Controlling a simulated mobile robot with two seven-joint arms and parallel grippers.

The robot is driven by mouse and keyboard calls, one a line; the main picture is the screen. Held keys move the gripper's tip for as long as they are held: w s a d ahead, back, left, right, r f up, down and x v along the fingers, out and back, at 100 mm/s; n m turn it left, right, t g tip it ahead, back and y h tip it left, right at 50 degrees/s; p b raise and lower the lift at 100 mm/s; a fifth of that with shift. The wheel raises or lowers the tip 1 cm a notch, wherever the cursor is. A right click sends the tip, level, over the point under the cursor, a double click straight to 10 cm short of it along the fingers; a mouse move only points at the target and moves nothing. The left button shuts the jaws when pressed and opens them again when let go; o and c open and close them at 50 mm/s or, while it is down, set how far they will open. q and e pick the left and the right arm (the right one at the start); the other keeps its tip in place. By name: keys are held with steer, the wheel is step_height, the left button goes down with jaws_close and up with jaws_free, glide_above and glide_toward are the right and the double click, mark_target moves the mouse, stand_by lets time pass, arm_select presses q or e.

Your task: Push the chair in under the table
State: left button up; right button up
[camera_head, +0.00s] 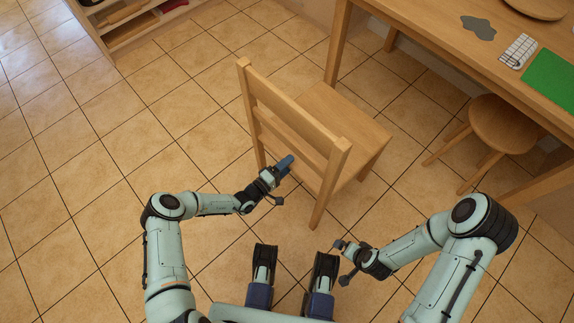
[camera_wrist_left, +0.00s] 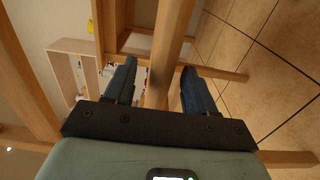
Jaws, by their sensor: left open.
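The wooden chair (camera_head: 332,112) stands upright on the tiles, its slatted back towards me and its seat facing the wooden table (camera_head: 432,42). The seat is outside the table's front edge, with floor showing between. My left gripper (camera_head: 286,164) is at the lower slats of the chair back. In the left wrist view, the gripper (camera_wrist_left: 160,66) is open, with a wooden bar of the chair (camera_wrist_left: 173,35) running between its fingers; contact cannot be told. My right gripper (camera_head: 343,247) is low, near the foot of the chair's right back leg, apart from it; its fingers are too small to read.
A round stool (camera_head: 503,124) stands under the table to the right of the chair. A table leg (camera_head: 338,45) stands just beyond the seat. A low shelf (camera_head: 125,22) is at the back left. The tiled floor on the left is clear.

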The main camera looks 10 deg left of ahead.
arm_select(q)
steer(key=shift+w+d, duration=0.4)
steer(key=shift+w, duration=0.1)
steer(key=c, duration=1)
jaws_close()
steer(key=shift+r, duration=0.1)
